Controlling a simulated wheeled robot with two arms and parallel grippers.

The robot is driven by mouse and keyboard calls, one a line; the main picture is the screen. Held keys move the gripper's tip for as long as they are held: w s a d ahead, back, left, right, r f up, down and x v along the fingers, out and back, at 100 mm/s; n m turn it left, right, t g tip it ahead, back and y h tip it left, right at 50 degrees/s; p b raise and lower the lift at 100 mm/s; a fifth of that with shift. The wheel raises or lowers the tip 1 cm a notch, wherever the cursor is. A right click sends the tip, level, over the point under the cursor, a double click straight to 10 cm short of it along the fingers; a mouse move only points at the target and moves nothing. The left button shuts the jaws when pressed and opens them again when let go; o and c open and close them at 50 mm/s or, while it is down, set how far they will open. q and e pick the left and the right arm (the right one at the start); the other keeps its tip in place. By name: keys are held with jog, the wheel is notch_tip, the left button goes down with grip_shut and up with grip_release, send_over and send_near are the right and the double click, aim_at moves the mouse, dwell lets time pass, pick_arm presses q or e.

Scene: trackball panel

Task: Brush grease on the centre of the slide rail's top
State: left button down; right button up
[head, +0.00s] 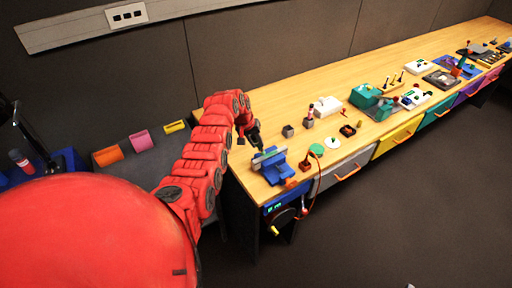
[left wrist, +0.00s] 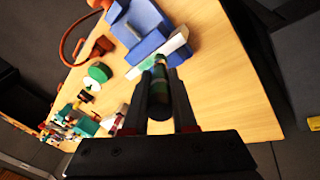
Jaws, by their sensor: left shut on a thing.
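The slide rail (head: 268,156) is a pale bar lying across the top of a blue vise-like holder (head: 271,175) at the near end of the bench. In the left wrist view the rail (left wrist: 176,41) crosses in front of the blue holder (left wrist: 147,28), with a greenish stretch on it. My left gripper (head: 256,142) is just behind the rail in the head view. In the left wrist view my left gripper (left wrist: 161,78) is shut on a dark, banded brush (left wrist: 158,95), whose far end overlaps the rail. I cannot tell whether it touches. My right gripper is not in view.
A red part (head: 305,165) with an orange cable is near the front edge. Bare wooden bench (left wrist: 225,80) lies beside the gripper.

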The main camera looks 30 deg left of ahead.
pick_arm(q)
jog(key=shift+w+d+r, duration=0.1)
jog(key=shift+w+r, duration=0.1)
jog(key=shift+r, duration=0.35)
jog(key=shift+w+d+r, duration=0.1)
jog(key=shift+w+r, duration=0.05)
jog(key=shift+r, duration=0.4)
jog(key=v, duration=0.2)
jog(key=shift+w+r, duration=0.1)
jog(key=shift+r, duration=0.9)
jog(key=shift+d, duration=0.1)
